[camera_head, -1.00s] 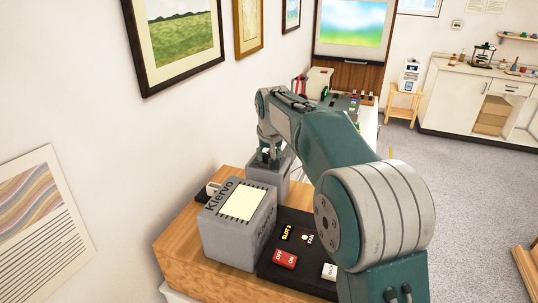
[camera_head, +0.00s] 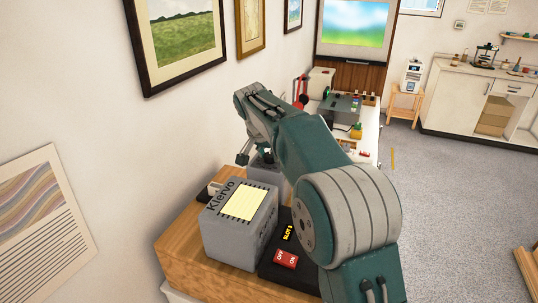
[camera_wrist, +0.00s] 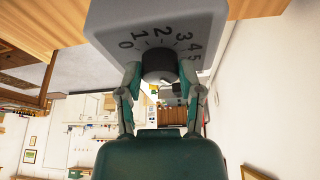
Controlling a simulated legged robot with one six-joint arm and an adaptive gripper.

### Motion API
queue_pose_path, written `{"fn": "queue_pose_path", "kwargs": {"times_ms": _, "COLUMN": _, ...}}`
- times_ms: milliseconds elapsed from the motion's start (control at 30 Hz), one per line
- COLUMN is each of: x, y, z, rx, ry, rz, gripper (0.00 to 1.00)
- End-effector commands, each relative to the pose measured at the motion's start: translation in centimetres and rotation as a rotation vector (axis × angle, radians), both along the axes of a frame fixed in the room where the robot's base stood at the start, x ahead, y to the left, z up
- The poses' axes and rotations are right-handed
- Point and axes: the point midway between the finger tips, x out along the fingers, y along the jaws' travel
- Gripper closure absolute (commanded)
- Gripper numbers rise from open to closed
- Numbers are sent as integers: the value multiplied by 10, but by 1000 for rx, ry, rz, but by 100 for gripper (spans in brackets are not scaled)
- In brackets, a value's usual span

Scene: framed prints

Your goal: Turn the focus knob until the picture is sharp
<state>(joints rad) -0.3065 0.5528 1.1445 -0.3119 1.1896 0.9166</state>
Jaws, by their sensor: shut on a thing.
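The focus knob (camera_wrist: 158,64) is a black round knob on a grey box (camera_wrist: 108,22), with a dial numbered 0 to 5 around it. In the wrist view my gripper (camera_wrist: 161,77) has a finger on each side of the knob and is shut on it. In the head view my wrist reaches down at a small grey box (camera_head: 264,174), and the fingers and knob are hidden there. The picture (camera_head: 353,24) on the far screen shows blue over green and looks blurred, with no clear edges.
A larger grey box marked Klervo (camera_head: 226,240) stands on the wooden top (camera_head: 178,245) in front. A black panel with a red switch (camera_head: 286,259) lies beside it. Framed prints (camera_head: 178,35) hang on the left wall. Open floor (camera_head: 450,205) lies to the right.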

Motion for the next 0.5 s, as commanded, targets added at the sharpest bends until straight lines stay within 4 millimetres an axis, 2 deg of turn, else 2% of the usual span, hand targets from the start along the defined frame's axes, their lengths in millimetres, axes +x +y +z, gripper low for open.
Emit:
{"fn": "queue_pose_path", "kwargs": {"times_ms": 467, "x": -1, "y": 2, "z": -4, "rx": 1, "ry": 9, "rz": -11, "gripper": 100}}
{"fn": "queue_pose_path", "kwargs": {"times_ms": 500, "x": -1, "y": 2, "z": -4, "rx": 1, "ry": 10, "rz": -11, "gripper": 39}}
